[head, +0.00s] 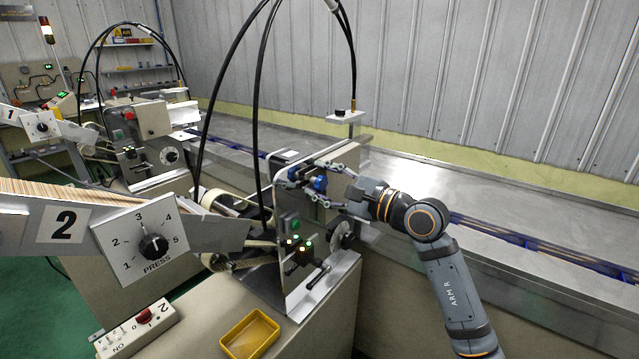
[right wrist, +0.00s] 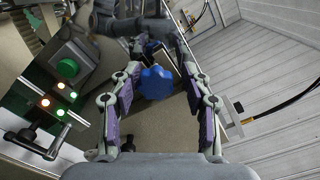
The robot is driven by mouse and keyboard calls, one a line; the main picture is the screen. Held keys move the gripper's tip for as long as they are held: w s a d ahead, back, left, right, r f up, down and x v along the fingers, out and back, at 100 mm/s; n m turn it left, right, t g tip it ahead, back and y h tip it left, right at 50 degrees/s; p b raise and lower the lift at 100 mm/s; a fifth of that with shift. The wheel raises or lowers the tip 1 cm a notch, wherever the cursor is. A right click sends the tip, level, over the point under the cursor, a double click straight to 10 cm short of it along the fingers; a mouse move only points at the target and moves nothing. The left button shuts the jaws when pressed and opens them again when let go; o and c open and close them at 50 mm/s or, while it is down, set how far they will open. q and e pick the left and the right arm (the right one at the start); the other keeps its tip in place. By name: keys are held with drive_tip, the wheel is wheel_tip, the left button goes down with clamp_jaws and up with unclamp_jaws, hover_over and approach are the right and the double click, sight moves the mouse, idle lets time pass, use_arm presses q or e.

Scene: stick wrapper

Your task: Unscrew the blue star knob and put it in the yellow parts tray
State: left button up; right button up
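The blue star knob (head: 320,184) is at the upper part of the number 2 machine's upright metal plate. It also shows in the right wrist view (right wrist: 156,83), between my fingers. My right gripper (head: 306,184) reaches in from the right, with its two fingers spread on either side of the knob. In the right wrist view the fingers (right wrist: 157,60) look apart from the knob, with a clear gap on the right. The knob's mounting is hidden behind it. The yellow parts tray (head: 250,336) lies empty on the machine's base at the front. My left gripper is out of view.
A green button (head: 295,225), lit lamps and a small crank handle (head: 318,276) sit below the knob. Black cables arch above the plate. A dial panel (head: 140,240) and a switch box (head: 137,329) are at left. The conveyor (head: 480,190) runs behind.

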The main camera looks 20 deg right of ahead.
drive_tip(key=shift+f, duration=0.2)
drive_tip(key=shift+r+m+p, duration=0.1)
drive_tip(key=shift+m+p, duration=0.2)
drive_tip(key=m+p, duration=0.2)
drive_tip(key=r+m+p, duration=0.1)
drive_tip(key=m+p, duration=0.1)
drive_tip(key=p, duration=0.1)
drive_tip(key=shift+s+a+r, duration=0.1)
drive_tip(key=shift+s+a, duration=0.05)
drive_tip(key=m+p, duration=0.8)
drive_tip(key=p, duration=0.1)
drive_tip(key=shift+m, duration=0.4)
drive_tip(key=m+p, duration=0.4)
drive_tip(key=p, duration=0.1)
drive_tip(key=m+p, duration=0.4)
drive_tip(key=p, duration=0.1)
drive_tip(key=m+p, duration=0.5)
drive_tip(key=shift+f, duration=0.25)
drive_tip(key=shift+f+m, duration=0.25)
drive_tip(key=shift+m, duration=0.25)
drive_tip(key=shift+w+f, duration=0.25)
drive_tip(key=shift+f, duration=0.05)
drive_tip(key=shift+s+r, duration=0.1)
drive_tip(key=shift+r, duration=0.05)
